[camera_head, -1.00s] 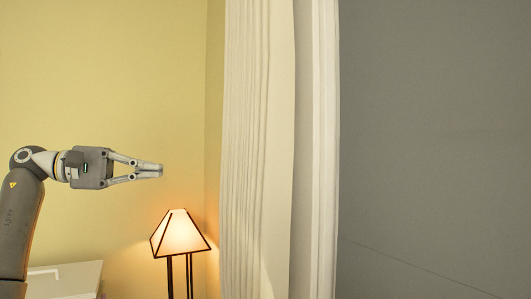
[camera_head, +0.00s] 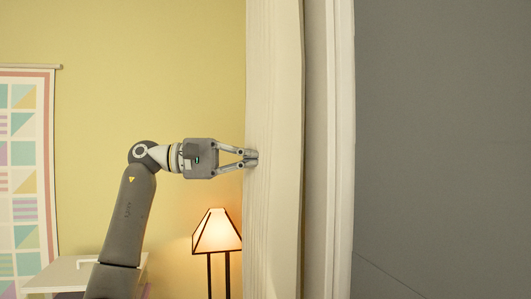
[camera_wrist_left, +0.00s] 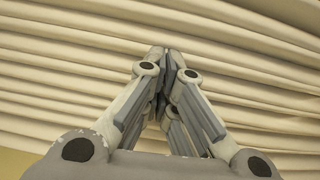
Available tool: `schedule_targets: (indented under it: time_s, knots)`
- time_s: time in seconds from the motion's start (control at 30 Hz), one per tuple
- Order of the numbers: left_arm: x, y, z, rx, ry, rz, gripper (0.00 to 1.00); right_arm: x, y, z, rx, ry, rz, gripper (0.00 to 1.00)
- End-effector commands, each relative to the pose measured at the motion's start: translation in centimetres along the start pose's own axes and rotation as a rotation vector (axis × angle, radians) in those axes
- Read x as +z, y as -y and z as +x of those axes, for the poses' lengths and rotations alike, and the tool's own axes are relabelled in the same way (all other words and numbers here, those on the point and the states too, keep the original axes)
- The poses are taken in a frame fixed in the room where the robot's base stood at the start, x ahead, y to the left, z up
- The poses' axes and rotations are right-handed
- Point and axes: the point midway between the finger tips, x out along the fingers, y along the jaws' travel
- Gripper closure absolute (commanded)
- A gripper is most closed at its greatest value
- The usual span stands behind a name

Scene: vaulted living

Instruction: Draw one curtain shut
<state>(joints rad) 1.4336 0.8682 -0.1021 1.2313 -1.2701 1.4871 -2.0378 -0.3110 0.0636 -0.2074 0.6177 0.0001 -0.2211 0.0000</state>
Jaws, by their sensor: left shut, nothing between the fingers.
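A cream curtain (camera_head: 278,90) hangs in tall folds in the middle of the head view, beside the white window frame (camera_head: 341,120). Its folds fill most of the left wrist view (camera_wrist_left: 60,65). My left gripper (camera_head: 252,158) points right, with its fingertips at the curtain's left part. The fingers are shut with nothing between them, and they also show in the left wrist view (camera_wrist_left: 165,55). I cannot tell whether the tips touch the cloth. My right gripper is in neither view.
A lit lamp (camera_head: 216,232) stands below the gripper, left of the curtain. A white cabinet (camera_head: 65,274) is at the lower left, near a patterned wall hanging (camera_head: 25,170). A plain grey area (camera_head: 445,140) fills the right side.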

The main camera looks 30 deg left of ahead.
Motion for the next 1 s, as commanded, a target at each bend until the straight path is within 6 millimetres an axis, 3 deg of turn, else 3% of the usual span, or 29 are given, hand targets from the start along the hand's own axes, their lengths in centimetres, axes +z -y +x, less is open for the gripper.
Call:
schedule_targets:
  time_s: [0.07, 0.37, 1.0]
  knots:
    - [0.2, -0.2, 1.6, -0.001, 0.002, 0.001, 1.00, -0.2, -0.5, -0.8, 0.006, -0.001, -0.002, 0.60]
    - [3.1, -0.1, 2.0, -0.001, -0.001, 0.001, 1.00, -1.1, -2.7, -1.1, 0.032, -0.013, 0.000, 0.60]
    - [4.1, 0.1, 2.2, 0.000, -0.001, 0.001, 1.00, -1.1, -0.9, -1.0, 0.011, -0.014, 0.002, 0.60]
